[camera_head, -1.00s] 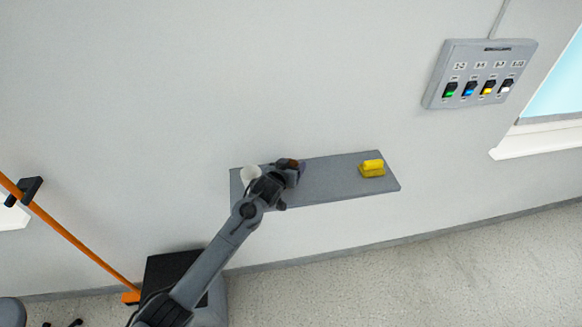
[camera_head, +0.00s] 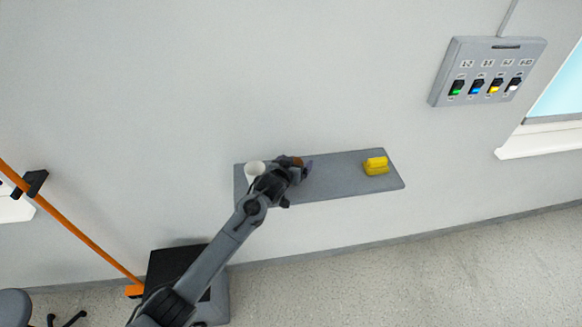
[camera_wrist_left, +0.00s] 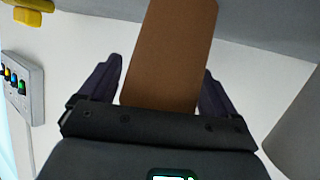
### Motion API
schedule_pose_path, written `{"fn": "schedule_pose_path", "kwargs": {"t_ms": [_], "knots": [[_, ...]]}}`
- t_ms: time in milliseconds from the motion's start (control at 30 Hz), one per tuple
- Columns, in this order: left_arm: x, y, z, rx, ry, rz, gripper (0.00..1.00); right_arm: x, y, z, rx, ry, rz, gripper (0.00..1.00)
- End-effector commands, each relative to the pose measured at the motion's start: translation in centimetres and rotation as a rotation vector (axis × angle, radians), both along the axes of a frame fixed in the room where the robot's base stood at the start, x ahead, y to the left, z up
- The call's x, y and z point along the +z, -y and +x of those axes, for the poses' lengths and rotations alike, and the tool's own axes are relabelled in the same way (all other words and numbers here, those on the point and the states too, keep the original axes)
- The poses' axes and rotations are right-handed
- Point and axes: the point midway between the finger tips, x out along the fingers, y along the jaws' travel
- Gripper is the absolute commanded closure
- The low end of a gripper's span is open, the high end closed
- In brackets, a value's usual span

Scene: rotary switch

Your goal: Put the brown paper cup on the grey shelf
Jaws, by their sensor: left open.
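The brown paper cup (camera_wrist_left: 170,55) is between the two fingers of my left gripper (camera_wrist_left: 160,88) in the left wrist view, with a gap visible on each side. The gripper is open. In the head view, only a small brown part of the cup (camera_head: 297,160) shows past my left gripper (camera_head: 303,170), over the grey shelf (camera_head: 335,178). The shelf also shows at the top of the wrist view (camera_wrist_left: 270,20). My right gripper is not in view.
A white cup (camera_head: 254,168) stands on the shelf's left part, close to my left wrist. A yellow object (camera_head: 376,165) sits near the shelf's right end. The shelf is bare between gripper and yellow object. A switch panel (camera_head: 487,72) is on the wall at upper right.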

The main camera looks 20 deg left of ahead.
Motion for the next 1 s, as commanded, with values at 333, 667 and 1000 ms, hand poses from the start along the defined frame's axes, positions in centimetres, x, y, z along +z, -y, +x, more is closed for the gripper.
{"fn": "schedule_pose_path", "kwargs": {"t_ms": [333,667,1000], "knots": [[1.5,-0.2,-2.9,0.000,0.001,0.000,0.09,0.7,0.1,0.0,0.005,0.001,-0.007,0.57],[3.5,-0.3,-7.9,-0.001,0.001,0.000,0.09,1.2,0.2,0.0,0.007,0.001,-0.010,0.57],[4.7,-0.4,-10.9,0.000,0.000,0.000,0.09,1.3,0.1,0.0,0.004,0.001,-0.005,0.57]]}}
